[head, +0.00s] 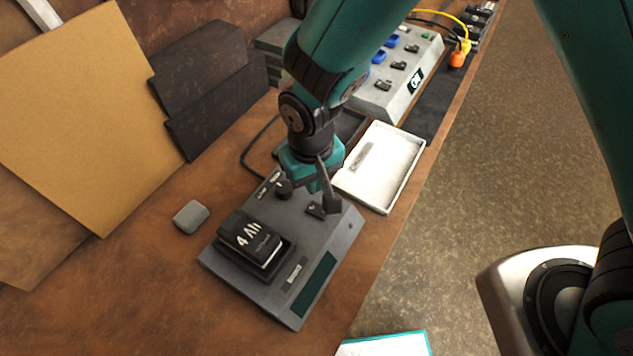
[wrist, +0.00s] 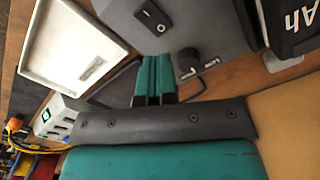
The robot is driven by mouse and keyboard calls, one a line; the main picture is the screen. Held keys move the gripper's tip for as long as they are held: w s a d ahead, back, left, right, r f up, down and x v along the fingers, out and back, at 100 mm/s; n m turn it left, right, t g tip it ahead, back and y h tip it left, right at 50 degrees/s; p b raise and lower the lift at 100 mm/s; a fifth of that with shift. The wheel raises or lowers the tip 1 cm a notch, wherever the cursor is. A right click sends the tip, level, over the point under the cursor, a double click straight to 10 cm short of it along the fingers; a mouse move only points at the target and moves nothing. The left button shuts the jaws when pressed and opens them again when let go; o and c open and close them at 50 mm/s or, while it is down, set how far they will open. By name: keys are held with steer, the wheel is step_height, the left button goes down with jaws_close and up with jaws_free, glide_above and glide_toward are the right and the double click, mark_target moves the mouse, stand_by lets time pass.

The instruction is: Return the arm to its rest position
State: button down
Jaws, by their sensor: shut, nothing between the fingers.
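My teal and black arm reaches down from the top of the head view to the bench. My gripper (head: 328,195) hangs over the back part of a grey charger box (head: 320,240), close to its knob and switch. In the wrist view the gripper's teal fingers (wrist: 157,68) lie side by side, shut with nothing between them. A black battery marked "4 Ah" (head: 250,240) sits in the charger's dock, left of my gripper. Part of the battery also shows in the wrist view (wrist: 290,25). Whether the fingertips touch the box cannot be told.
A white tray (head: 405,165) lies right of the gripper. A grey panel with blue and black switches (head: 400,75) stands behind it. Dark blocks (head: 205,90) and a tan board (head: 75,120) stand at the left. A small grey block (head: 191,217) lies left of the charger.

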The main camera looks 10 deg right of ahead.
steer(key=s+d+r+n+y+b, duration=0.1)
steer(key=s+d+r+y, duration=0.1)
steer(key=s+d+r, duration=0.4)
steer(key=s+d+r+n+y+b, duration=0.1)
steer(key=s+d+r, duration=0.5)
steer(key=r, duration=0.9)
steer(key=shift+n+y+b, duration=0.3)
steer(key=shift+y, duration=0.3)
